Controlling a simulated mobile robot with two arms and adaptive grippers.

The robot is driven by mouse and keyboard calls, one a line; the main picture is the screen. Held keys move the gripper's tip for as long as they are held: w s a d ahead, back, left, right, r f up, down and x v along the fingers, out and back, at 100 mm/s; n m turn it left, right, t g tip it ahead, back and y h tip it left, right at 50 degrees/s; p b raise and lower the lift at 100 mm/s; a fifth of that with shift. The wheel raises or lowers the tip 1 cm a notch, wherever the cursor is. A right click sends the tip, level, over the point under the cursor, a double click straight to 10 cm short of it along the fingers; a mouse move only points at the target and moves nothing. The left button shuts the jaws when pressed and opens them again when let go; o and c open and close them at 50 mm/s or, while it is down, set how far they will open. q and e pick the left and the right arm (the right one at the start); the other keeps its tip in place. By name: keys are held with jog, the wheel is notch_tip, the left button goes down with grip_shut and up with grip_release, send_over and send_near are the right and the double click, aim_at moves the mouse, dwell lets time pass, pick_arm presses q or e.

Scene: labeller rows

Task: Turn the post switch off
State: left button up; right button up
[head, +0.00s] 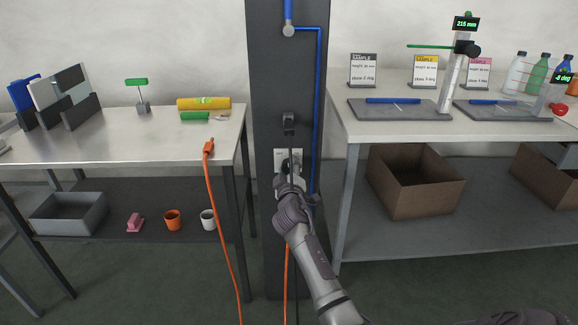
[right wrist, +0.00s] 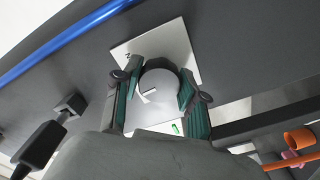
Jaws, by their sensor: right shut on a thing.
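The post switch is a round grey knob (right wrist: 160,92) on a pale square plate (right wrist: 183,48) in the right wrist view. The knob has a short pale pointer mark, and a small green patch shows on the plate near it. In the head view the plate (head: 280,155) is on the dark post (head: 262,80), partly hidden by my right gripper (head: 290,172). In the right wrist view my right gripper (right wrist: 157,95) has one finger on each side of the knob and is shut on it. My left gripper is not in view.
A black fitting (head: 289,121) sits above the switch, and a blue pipe (head: 319,100) runs down the post. An orange cable (head: 220,220) hangs from the left bench (head: 110,148). The right bench (head: 360,128) stands close beside the post.

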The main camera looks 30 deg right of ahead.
jog(key=n+p, duration=0.2)
jog(key=n, duration=0.4)
jog(key=shift+r, duration=0.1)
pick_arm(q)
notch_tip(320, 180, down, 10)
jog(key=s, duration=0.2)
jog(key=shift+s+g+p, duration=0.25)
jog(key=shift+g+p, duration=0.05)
jog(key=shift+p, duration=0.05)
pick_arm(e)
jog(key=shift+n, duration=1.1)
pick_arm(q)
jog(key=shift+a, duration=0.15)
pick_arm(e)
jog(key=o, duration=1.1)
jog(key=shift+o, duration=0.2)
jog(key=shift+s+a, duration=0.15)
jog(key=shift+s, duration=0.05)
jog(key=v, duration=1.1)
jog(key=shift+s, duration=0.3)
